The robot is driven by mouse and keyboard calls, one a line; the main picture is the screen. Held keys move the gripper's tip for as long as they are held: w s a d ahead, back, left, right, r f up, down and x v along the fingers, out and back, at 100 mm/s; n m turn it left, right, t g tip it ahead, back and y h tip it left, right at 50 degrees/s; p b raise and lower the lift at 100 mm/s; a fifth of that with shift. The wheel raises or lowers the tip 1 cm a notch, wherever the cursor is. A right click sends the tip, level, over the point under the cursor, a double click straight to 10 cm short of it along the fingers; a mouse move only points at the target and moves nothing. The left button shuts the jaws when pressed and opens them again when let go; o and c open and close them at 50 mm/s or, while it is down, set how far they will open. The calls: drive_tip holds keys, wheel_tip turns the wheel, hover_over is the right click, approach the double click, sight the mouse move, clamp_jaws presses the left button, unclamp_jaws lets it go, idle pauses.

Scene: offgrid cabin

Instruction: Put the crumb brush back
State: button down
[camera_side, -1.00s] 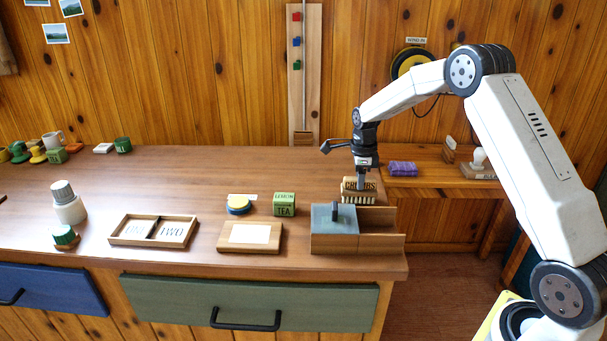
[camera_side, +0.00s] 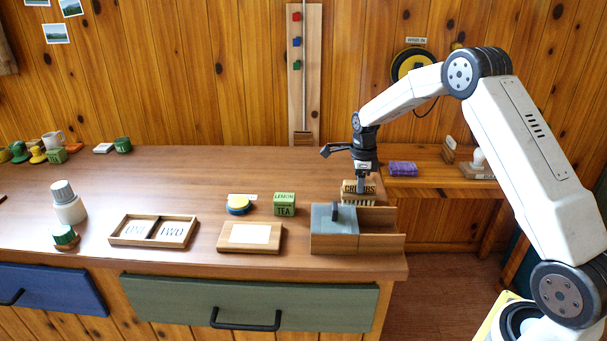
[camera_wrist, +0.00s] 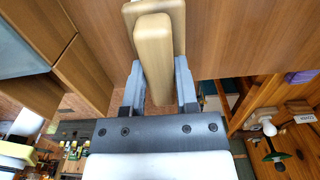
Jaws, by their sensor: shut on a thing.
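The crumb brush (camera_side: 352,188) is a pale wooden block lettered CRUMBS, with light bristles underneath. My gripper (camera_side: 361,184) points down and is shut on its upright handle. In the wrist view the wooden handle (camera_wrist: 153,60) lies between the two grey fingers of my gripper (camera_wrist: 160,95). In the side view the brush is just behind the wooden box (camera_side: 391,243), near the counter's right end.
The box has a grey lid with a dark handle (camera_side: 334,219) over its left part; its right part is open. Left of it are a green tea tin (camera_side: 284,204), a wooden board with a white card (camera_side: 250,234) and a two-part tray (camera_side: 153,243). A purple block (camera_side: 403,168) lies on the lower shelf.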

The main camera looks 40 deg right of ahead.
drive_tip(key=shift+f, duration=0.2)
idle(0.4)
drive_tip(key=shift+c, duration=1.4)
unclamp_jaws()
